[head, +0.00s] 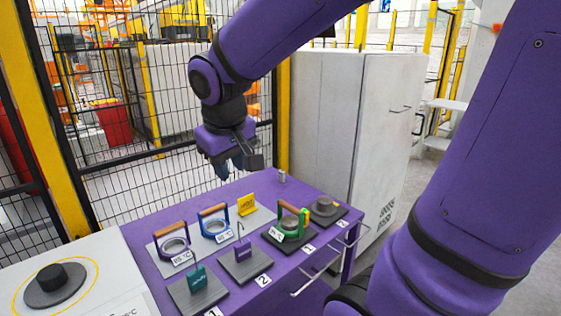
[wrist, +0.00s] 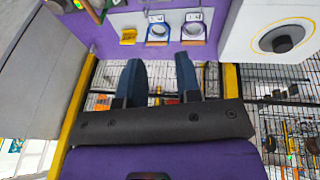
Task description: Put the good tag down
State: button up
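My gripper (head: 228,176) hangs above the back of the purple table, its blue fingers pointing down. In the wrist view the fingers (wrist: 160,57) are apart with nothing between them. A yellow tag (head: 247,204) stands on the table below and to the right of the gripper, apart from it; it also shows in the wrist view (wrist: 128,36). A teal tag (head: 197,279) with a wire hook stands on the front grey plate, and a purple tag (head: 242,251) with a hook on the plate beside it. The lettering is too small to tell which tag is the good one.
A wire fence (head: 155,120) is behind; a grey cabinet (head: 385,130) stands right.

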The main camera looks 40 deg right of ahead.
jog(key=s+d+r+t+y, duration=0.1)
jog(key=s+r, duration=0.3)
jog(key=s, duration=0.8)
jog(key=shift+s+d+r+t+y, duration=0.15)
jog(key=shift+s+d+t+y, duration=0.2)
jog(key=shift+t, duration=0.35)
jog(key=shift+a, duration=0.1)
